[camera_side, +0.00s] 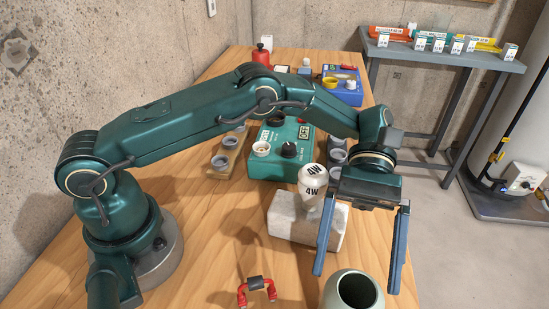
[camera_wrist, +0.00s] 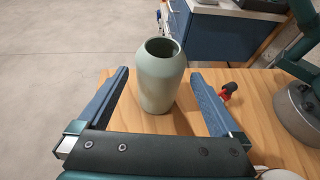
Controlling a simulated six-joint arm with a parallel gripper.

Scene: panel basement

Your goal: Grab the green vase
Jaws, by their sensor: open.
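The green vase (camera_wrist: 157,82) is pale grey-green and stands upright on the wooden table in the wrist view. In the side view the vase (camera_side: 352,292) shows at the bottom edge, with its round open mouth visible and its lower part cut off by the frame. My gripper (camera_side: 358,280) is open and empty, its two blue fingers pointing down near the vase in the side view. In the wrist view my gripper (camera_wrist: 160,78) has one finger on each side of the vase, with gaps between. I cannot tell how far along its reach the vase stands.
A red-handled object (camera_side: 257,289) lies on the table (camera_side: 188,262) left of the vase. A white block (camera_side: 290,219) with a bulb (camera_side: 311,180) marked 4W stands behind. A green box (camera_side: 282,150) with a dial and several cups stand farther back. The table edge is near the vase.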

